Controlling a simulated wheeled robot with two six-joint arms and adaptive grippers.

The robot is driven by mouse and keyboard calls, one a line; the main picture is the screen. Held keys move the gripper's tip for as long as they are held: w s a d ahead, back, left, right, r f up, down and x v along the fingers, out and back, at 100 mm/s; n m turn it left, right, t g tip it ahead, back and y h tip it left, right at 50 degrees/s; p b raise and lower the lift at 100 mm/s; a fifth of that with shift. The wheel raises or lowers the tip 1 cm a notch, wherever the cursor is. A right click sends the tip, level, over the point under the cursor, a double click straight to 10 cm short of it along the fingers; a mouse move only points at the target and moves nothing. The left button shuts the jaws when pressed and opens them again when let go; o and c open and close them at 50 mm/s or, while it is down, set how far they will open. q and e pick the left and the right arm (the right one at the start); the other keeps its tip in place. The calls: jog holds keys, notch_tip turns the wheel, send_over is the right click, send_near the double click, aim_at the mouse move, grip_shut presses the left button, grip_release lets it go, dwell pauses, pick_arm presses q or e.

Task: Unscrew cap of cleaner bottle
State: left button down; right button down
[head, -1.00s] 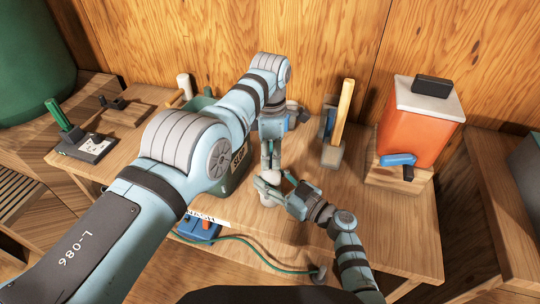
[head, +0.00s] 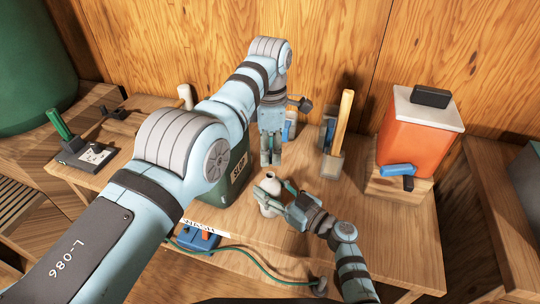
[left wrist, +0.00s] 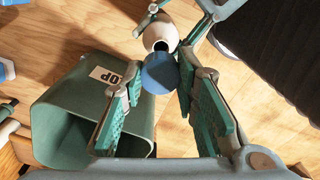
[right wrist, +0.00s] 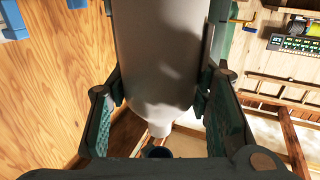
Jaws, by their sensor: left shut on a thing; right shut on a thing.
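The white cleaner bottle (head: 267,208) stands near the front of the bench, and its bare open mouth shows in the left wrist view (left wrist: 160,44). My right gripper (head: 270,191) is shut around the bottle's body, which fills the middle of the right wrist view (right wrist: 165,60). My left gripper (head: 270,163) is above the bottle, pointing down. It is shut on the round blue cap (left wrist: 160,74), which is apart from the bottle's neck. The cap is hard to make out between the fingers in the head view.
A green bin labelled SLOP (left wrist: 52,112) stands just left of the bottle, partly behind my left arm in the head view. An orange container (head: 412,135) stands right. A wooden-handled tool (head: 342,120) stands behind. A green cable (head: 255,268) runs along the front.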

jog(key=c, duration=0.7)
grip_release()
jog(key=shift+c, duration=0.2)
